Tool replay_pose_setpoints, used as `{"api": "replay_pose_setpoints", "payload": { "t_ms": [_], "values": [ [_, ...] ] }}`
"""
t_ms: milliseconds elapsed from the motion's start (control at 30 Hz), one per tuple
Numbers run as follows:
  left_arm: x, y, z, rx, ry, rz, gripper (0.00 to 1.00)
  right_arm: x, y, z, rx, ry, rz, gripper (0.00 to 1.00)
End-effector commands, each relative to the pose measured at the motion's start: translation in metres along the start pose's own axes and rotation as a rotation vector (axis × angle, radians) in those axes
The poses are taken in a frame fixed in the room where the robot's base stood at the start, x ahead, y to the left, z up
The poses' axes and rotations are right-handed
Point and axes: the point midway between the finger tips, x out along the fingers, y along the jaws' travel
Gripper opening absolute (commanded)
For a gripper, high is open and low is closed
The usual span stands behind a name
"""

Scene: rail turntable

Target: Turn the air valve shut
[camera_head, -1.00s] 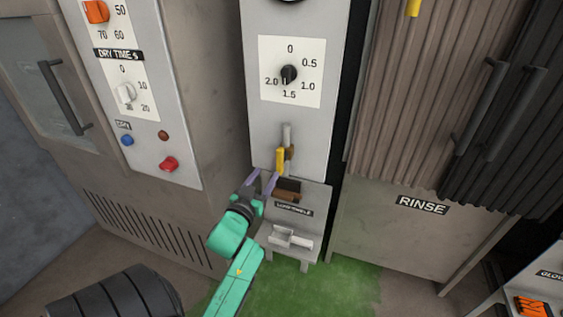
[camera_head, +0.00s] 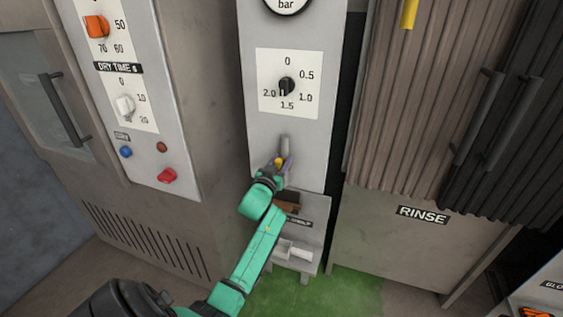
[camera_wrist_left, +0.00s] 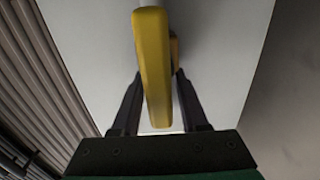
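The air valve has a yellow lever handle (camera_head: 279,161) on a grey pipe (camera_head: 284,145) low on the light grey panel. My left gripper (camera_head: 284,164) is at the handle and its wrist partly hides it. In the left wrist view the yellow handle (camera_wrist_left: 152,65) runs lengthwise between the two dark fingers of my left gripper (camera_wrist_left: 159,95). The fingers stand apart, one on each side, with gaps showing beside the handle lower down. Contact near the fingertips cannot be told. My right gripper is not in view.
A black dial (camera_head: 287,87) and part of a bar gauge (camera_head: 288,3) sit above the valve. A dryer cabinet (camera_head: 214,100) stands left, and the rinse cabinet (camera_head: 400,245) right.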

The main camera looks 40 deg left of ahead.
Motion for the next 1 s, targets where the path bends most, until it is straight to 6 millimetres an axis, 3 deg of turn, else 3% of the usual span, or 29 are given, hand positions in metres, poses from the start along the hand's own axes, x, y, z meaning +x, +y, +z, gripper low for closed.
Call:
{"api": "replay_pose_setpoints", "payload": {
  "t_ms": [33,100,567,1000],
  "values": [
    [-0.0001,0.0001,0.0001,0.0,0.0,0.0,0.19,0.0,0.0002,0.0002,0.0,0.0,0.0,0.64],
    [-0.0002,0.0001,0.0001,0.0,0.0,0.0,0.0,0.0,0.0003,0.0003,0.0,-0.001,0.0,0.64],
    [-0.0004,0.0018,0.0007,0.064,-0.001,0.0,0.0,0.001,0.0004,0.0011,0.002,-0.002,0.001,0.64],
    [-0.0003,0.01,0.0038,0.396,-0.001,0.001,0.0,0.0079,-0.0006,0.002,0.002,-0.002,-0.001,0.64]
  ]
}}
